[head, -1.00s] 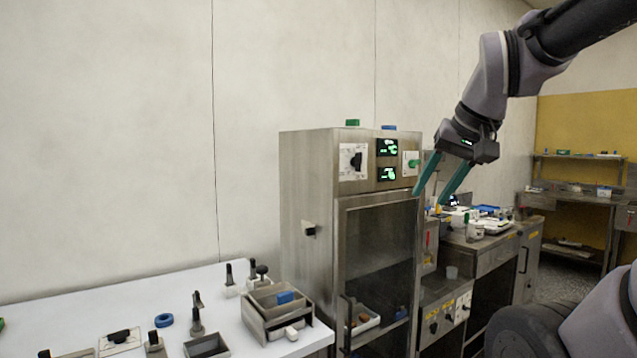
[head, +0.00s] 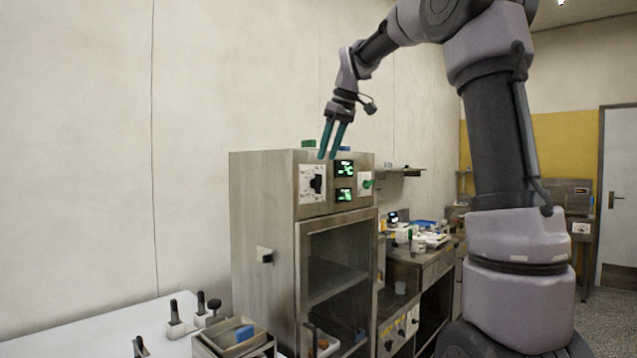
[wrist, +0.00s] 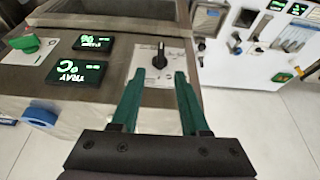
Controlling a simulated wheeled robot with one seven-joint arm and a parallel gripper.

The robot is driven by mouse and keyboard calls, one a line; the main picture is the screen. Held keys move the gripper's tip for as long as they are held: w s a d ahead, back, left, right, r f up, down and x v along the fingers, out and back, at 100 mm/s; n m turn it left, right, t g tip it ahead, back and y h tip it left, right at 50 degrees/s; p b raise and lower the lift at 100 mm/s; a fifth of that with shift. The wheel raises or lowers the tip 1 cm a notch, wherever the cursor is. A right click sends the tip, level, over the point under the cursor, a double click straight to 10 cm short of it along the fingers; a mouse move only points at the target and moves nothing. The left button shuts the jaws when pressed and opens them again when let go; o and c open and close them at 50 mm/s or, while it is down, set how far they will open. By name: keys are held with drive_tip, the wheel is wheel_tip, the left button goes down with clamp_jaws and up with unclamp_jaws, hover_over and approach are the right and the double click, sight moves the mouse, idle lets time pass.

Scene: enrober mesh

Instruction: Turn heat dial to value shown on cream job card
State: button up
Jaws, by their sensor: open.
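A black pointer dial (head: 317,184) sits on a white scale plate (head: 305,192) at the upper left of the steel cabinet's front. In the wrist view the dial (wrist: 160,56) lies just beyond and between my fingertips. My gripper (head: 327,156) is open and empty, with its teal fingers pointing down near the cabinet's top front edge. The wrist view shows my gripper (wrist: 158,76) with its fingers on either side of the plate's near part. They do not appear to clasp the dial. The scale values are too small to read. I cannot make out a cream job card.
Two green-lit displays (head: 344,168) (head: 344,195) and a green knob (head: 366,183) are right of the dial. A green object (head: 308,144) and a blue ring (wrist: 40,113) sit on the cabinet top. A white table (head: 110,325) with trays stands at left.

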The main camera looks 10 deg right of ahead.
sight(319, 181)
drive_tip(key=x, duration=0.9)
drive_tip(key=shift+f, duration=0.25)
drive_tip(key=shift+c, duration=0.3)
clamp_jaws()
